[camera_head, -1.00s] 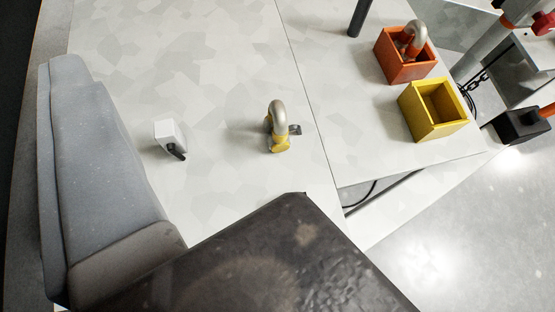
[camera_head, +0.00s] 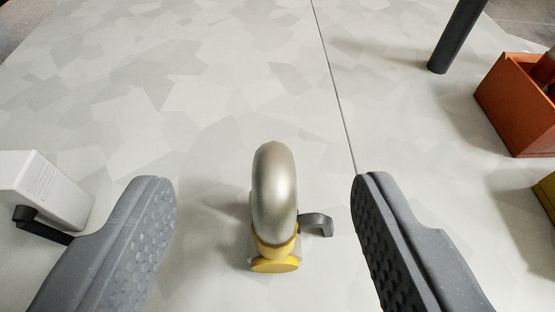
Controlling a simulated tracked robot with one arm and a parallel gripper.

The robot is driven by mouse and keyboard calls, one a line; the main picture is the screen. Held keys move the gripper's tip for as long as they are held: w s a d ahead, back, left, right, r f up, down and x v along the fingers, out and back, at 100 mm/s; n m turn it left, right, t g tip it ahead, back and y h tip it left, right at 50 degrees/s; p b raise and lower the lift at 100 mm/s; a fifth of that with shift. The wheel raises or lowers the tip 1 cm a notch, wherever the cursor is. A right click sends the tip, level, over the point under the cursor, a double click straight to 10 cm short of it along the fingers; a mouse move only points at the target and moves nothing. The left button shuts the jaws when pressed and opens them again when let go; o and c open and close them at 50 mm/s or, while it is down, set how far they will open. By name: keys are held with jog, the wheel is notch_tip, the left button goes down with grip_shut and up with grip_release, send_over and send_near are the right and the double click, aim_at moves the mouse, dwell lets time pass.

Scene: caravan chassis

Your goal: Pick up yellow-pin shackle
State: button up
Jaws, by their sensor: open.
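The yellow-pin shackle (camera_head: 273,195) stands upright on the pale patterned surface in the middle of the head camera view. Its grey metal bow is at the top, and its yellow pin end (camera_head: 275,265) is at the bottom, nearest me. A small dark grey hook or bracket (camera_head: 317,223) shows just right of it; I cannot tell whether they touch. My gripper (camera_head: 266,205) is open, with one grey ribbed finger on each side of the shackle. Clear gaps show between the fingers and the shackle.
A white block (camera_head: 45,190) with a black lever lies left of the left finger. An orange box (camera_head: 520,105) and the edge of a yellow box (camera_head: 547,192) are at the right. A dark post (camera_head: 457,35) stands at the upper right. The surface behind the shackle is clear.

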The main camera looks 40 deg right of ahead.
aim_at(271, 179)
jog(key=shift+s+f+b+x, duration=0.15)
jog(key=shift+b+x, duration=0.2)
jog(key=shift+x, duration=1.15)
jog(key=shift+s+f+b+x, duration=0.1)
jog(key=shift+b+x, duration=0.2)
jog(key=shift+x, duration=1.25)
jog(key=shift+w+d, duration=0.3)
jog(key=shift+w, duration=0.05)
grip_shut()
